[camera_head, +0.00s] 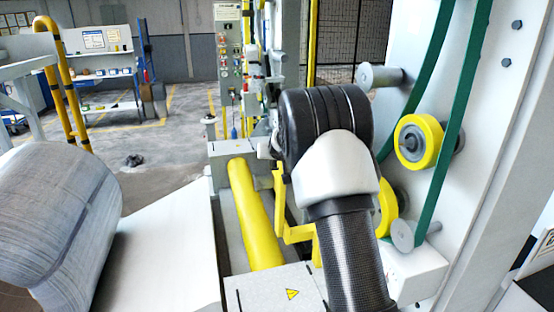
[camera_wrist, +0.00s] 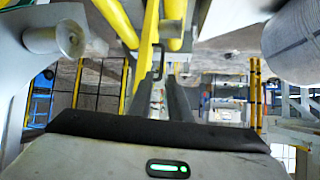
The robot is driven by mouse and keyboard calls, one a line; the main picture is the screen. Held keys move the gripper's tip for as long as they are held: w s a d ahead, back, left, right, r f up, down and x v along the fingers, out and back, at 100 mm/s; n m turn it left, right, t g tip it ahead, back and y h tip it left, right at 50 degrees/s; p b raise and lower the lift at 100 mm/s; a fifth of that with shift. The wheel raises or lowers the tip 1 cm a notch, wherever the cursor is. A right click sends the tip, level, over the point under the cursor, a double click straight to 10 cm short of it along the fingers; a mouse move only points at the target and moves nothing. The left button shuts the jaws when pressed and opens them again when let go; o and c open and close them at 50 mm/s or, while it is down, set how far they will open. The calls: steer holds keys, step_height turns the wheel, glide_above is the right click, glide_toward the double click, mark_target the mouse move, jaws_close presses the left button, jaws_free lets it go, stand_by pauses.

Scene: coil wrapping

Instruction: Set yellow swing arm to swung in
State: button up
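The yellow swing arm is a thin yellow bracket (camera_head: 281,205) just left of my arm in the head view, bent near its lower end. My arm hides part of it. In the wrist view a slim yellow bar (camera_wrist: 147,45) runs up past the left finger, with a small dark loop-shaped handle (camera_wrist: 158,58) beside it. My gripper (camera_wrist: 162,76) has its two dark fingers apart with a gap between them. The handle shows close to the fingertips; I cannot tell whether they touch it. The head view does not show the fingers clearly.
A thick yellow roller (camera_head: 255,215) lies left of the bracket. A large grey coil (camera_head: 58,225) is at far left. A white machine panel (camera_head: 505,130) with a green belt (camera_head: 462,110) and a yellow-rimmed wheel (camera_head: 419,141) stands close on the right.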

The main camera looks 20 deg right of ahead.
steer(key=shift+v, duration=1.3)
